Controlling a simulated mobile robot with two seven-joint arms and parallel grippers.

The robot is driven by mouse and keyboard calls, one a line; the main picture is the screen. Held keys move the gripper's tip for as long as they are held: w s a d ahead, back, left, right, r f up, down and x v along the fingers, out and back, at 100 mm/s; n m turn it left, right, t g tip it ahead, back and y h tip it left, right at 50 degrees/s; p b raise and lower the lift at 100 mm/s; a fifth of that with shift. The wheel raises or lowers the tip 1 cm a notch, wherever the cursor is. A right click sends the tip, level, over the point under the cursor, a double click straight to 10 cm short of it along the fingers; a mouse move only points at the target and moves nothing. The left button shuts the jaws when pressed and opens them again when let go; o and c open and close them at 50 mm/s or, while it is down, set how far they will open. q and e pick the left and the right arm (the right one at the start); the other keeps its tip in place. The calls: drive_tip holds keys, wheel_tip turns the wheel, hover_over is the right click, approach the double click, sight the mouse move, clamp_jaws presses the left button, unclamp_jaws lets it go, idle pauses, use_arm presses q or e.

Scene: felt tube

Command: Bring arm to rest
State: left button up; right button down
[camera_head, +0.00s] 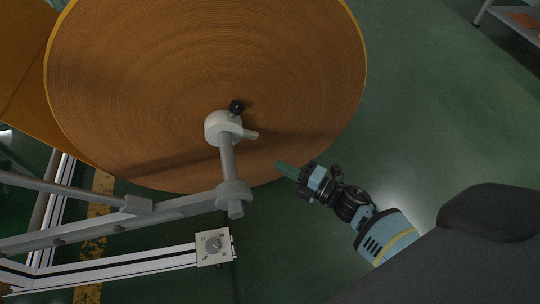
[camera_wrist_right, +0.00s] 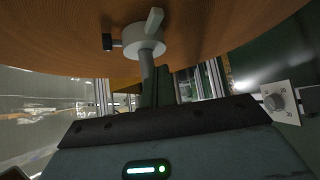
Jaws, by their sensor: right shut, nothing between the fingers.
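My right arm (camera_head: 365,212) reaches in from the lower right in the head view. Its gripper (camera_head: 281,167) has green fingers, is shut and holds nothing. The fingertips point left, in front of the lower edge of a large brown felt roll (camera_head: 130,70), to the right of the grey shaft. I cannot tell how far apart the gripper and the roll are. In the right wrist view the roll (camera_wrist_right: 215,30) fills the top, above the gripper's dark body. My left gripper is not in view.
A white collar (camera_head: 218,126) with a black knob sits at the roll's centre on the shaft (camera_head: 228,160). A metal frame (camera_head: 120,265) with a dial plate (camera_head: 213,247) stands lower left. Green floor (camera_head: 430,110) is open at right. A shelf (camera_head: 510,22) stands top right.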

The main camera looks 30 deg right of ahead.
drive_tip(key=shift+v, duration=1.5)
